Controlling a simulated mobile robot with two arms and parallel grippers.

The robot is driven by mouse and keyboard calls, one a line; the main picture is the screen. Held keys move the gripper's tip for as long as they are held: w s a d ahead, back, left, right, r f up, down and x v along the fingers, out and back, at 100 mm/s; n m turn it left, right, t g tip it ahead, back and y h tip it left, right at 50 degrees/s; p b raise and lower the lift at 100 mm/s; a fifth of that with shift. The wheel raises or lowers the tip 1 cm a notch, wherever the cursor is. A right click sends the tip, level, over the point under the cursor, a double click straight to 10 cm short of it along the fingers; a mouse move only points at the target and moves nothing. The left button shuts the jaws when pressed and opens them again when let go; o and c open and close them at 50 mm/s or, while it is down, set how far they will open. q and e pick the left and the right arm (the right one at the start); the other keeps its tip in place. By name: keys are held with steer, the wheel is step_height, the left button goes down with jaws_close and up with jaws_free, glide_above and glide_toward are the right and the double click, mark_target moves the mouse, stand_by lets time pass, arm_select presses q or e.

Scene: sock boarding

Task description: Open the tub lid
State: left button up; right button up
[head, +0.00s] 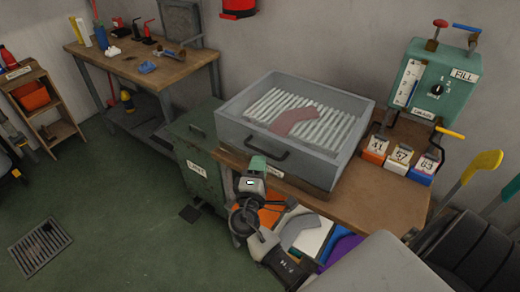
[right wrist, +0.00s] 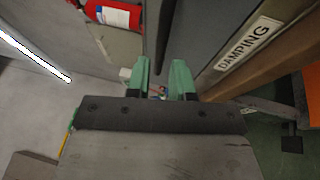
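The tub (head: 245,136) is a grey box on the wooden bench, with a "DAMPING" label (right wrist: 248,42) in the right wrist view. Its lid (head: 330,91) looks see-through and lies shut over a white ribbed rack with a reddish sock (head: 294,122). A dark bar handle (head: 268,152) is on the front side; it seems to show as a dark bar (right wrist: 163,35) in the right wrist view. My right gripper (head: 257,163), with green fingers (right wrist: 164,80), is just below the handle's left part. Its fingers are apart, with nothing seen held between them. My left gripper is not in view.
A green cabinet (head: 190,150) stands left of the bench. Numbered blocks (head: 400,155) and a teal fill box (head: 432,85) are on the right. Coloured sheets (head: 305,235) lie below the bench front. A grey floor grate (head: 38,248) is at lower left.

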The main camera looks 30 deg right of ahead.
mark_target(262, 152)
steer(key=x, duration=0.5)
steer(key=shift+p, duration=0.4)
jaws_close()
